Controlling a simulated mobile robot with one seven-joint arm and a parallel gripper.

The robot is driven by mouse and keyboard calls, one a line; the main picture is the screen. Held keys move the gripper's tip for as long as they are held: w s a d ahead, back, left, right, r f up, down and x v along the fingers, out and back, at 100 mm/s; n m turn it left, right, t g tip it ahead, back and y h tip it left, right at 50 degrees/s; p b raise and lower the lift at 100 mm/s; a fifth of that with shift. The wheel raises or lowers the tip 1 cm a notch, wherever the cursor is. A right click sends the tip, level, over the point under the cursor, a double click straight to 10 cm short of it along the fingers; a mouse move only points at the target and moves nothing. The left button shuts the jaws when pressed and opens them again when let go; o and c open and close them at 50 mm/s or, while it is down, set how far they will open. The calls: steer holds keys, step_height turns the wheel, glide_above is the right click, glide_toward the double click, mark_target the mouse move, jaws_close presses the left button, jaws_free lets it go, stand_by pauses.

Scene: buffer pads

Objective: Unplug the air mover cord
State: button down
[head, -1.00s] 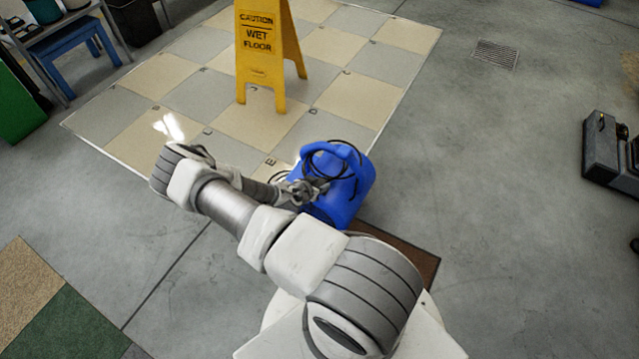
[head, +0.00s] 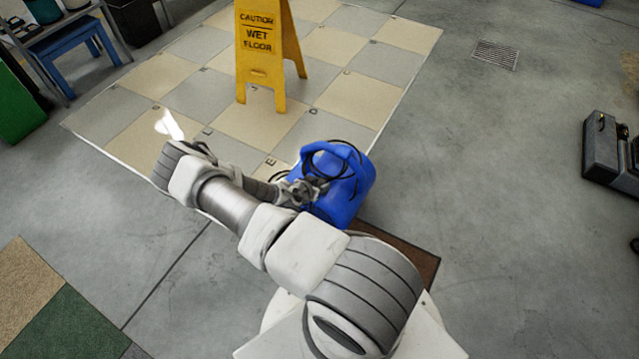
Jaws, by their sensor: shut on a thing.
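The blue air mover (head: 347,192) stands on the floor in the middle of the head view, at the near edge of the checkered tiles. Its black cord (head: 318,150) is looped around the blue handle at the top. My gripper (head: 308,190) is at the left side of the air mover, close against it and the cord. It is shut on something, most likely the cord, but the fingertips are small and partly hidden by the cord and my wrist. The plug and its socket cannot be made out.
A yellow wet floor sign (head: 262,55) stands on the checkered tiles (head: 245,118) behind the air mover. A brown mat (head: 400,250) lies beside my base. A grey machine (head: 602,150) is at the right. A blue stool (head: 72,48) is at the upper left.

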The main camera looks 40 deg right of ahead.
steer(key=shift+f, duration=0.55)
steer(key=shift+c, duration=1.7)
jaws_free()
steer(key=p+v, duration=0.5)
steer(key=v, duration=1.2)
steer(key=shift+r+p, duration=0.15)
steer(key=shift+p, duration=0.2)
steer(key=shift+w+a, duration=0.1)
steer(key=shift+a, duration=0.05)
